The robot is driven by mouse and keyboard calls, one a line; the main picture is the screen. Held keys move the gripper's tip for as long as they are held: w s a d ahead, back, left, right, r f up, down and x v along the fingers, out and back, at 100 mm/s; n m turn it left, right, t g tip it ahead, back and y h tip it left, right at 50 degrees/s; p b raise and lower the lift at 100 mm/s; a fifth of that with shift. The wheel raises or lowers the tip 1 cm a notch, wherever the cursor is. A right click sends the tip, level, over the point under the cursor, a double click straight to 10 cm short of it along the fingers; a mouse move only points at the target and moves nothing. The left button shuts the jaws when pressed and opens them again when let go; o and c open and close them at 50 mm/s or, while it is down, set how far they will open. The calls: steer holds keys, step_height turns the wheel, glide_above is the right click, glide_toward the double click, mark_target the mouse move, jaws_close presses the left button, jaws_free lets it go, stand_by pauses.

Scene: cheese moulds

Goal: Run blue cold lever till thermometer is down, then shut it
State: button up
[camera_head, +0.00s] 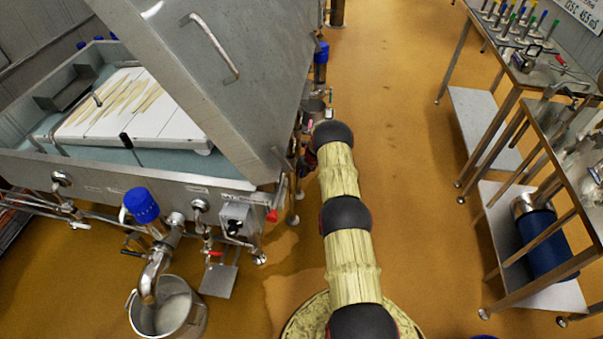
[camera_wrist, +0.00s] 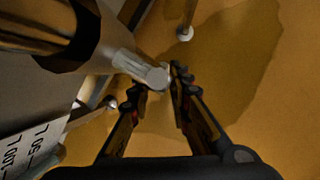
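My gripper (camera_wrist: 158,88) is open in the wrist view. Its two dark fingers stand apart, with a pale grey rounded bar (camera_wrist: 145,75) at their tips. The bar's end lies between or just beyond the tips; I cannot tell if they touch it. Its colour does not show as blue here. In the head view my gripper (camera_head: 307,160) is partly hidden at the far end of my arm, beside the right side of the steel vat (camera_head: 210,70). I cannot make out a blue cold lever or a thermometer in either view.
A blue-capped valve (camera_head: 142,206) stands over a steel bucket (camera_head: 168,312) at the left. A red-ended handle (camera_head: 272,215) is on the vat's front right corner. Steel tables (camera_head: 486,125) stand at the right. The orange floor between is mostly clear.

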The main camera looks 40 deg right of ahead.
jaws_close()
steer(key=shift+s, duration=0.1)
stand_by(0.6)
